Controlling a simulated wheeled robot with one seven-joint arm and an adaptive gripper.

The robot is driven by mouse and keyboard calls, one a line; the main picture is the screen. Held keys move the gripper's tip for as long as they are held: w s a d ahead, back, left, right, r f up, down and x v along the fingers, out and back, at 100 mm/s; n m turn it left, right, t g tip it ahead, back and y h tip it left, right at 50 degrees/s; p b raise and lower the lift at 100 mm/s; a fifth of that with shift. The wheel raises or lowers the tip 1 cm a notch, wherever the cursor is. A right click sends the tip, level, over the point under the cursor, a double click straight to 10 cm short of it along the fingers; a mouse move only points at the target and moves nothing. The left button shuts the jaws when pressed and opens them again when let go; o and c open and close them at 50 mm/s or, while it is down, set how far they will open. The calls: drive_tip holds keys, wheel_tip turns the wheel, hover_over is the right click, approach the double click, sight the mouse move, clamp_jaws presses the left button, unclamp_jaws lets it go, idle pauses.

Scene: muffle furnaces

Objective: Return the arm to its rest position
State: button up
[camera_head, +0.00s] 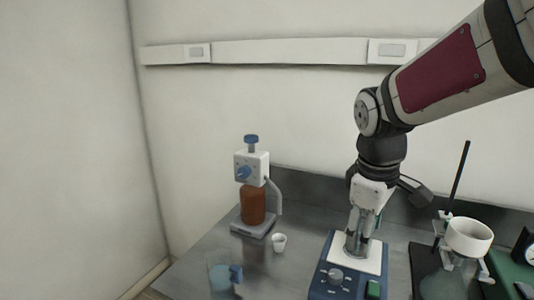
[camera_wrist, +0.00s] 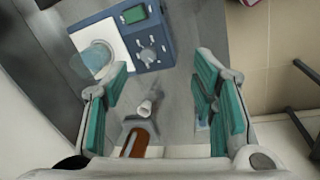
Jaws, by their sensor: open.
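My gripper (camera_head: 362,215) hangs from the arm over the blue hotplate stirrer in the head view. In the wrist view, my gripper (camera_wrist: 162,68) has its two green-padded fingers wide apart with nothing held between them. A clear glass beaker (camera_head: 357,246) stands on the white top plate of the stirrer (camera_head: 337,277). In the wrist view the beaker (camera_wrist: 93,60) lies beyond the left finger, outside the gap. In the head view the fingers partly overlap the beaker; whether they touch it I cannot tell.
An amber dispenser bottle (camera_head: 253,205) and a small white cup (camera_head: 279,242) stand left of the stirrer. A stand holding a white bowl (camera_head: 469,236) is close on the right. A wall rail (camera_head: 290,52) runs behind. The bench's front left holds a clear blue-tinted vessel (camera_head: 220,277).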

drive_tip(key=s+r+m+t+y, duration=0.1)
drive_tip(key=s+r+m+t, duration=0.2)
drive_tip(key=s+m, duration=0.6)
drive_tip(key=s, duration=0.9)
